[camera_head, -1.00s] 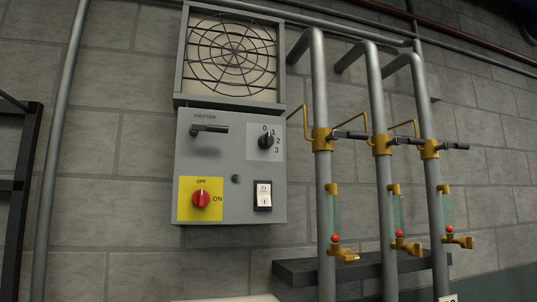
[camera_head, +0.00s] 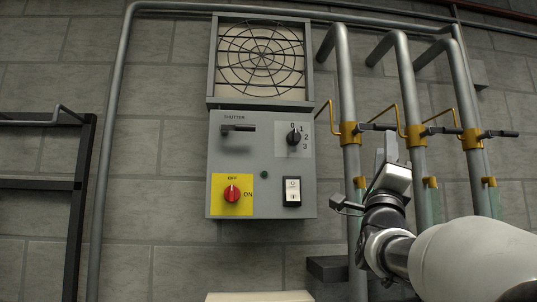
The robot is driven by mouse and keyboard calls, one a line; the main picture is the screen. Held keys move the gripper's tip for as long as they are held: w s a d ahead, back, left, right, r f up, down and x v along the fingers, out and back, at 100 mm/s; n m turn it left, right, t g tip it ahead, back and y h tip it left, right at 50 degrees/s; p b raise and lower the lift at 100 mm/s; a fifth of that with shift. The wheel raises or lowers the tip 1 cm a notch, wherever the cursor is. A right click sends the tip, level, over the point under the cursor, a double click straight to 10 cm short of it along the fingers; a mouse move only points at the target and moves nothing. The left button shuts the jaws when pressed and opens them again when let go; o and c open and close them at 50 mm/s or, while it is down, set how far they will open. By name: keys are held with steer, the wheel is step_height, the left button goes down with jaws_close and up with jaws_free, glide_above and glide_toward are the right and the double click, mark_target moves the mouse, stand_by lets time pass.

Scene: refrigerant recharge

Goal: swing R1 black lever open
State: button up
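Three black levers stick out to the right from yellow valve bodies on three grey vertical pipes: the left lever (camera_head: 377,127), the middle lever (camera_head: 442,130) and the right lever (camera_head: 500,134). No R1 label is readable, so I cannot tell which lever is R1. My gripper (camera_head: 388,158) is raised in front of the pipes, just below the left lever in the picture. I see no clear contact with a lever. Its fingers are seen at an angle, and their opening is not clear. My arm hides the lower parts of the pipes.
Left of the pipes is a grey control box (camera_head: 262,200) with a shutter handle (camera_head: 238,128), a red knob (camera_head: 232,194) and a fan grille (camera_head: 262,55) above. A dark shelf (camera_head: 328,268) sits low by the pipes. A black frame (camera_head: 80,185) stands at far left.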

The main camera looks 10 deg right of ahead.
steer(key=p+x, duration=0.5)
steer(key=x, duration=0.8)
steer(key=shift+w, duration=0.1)
jaws_close()
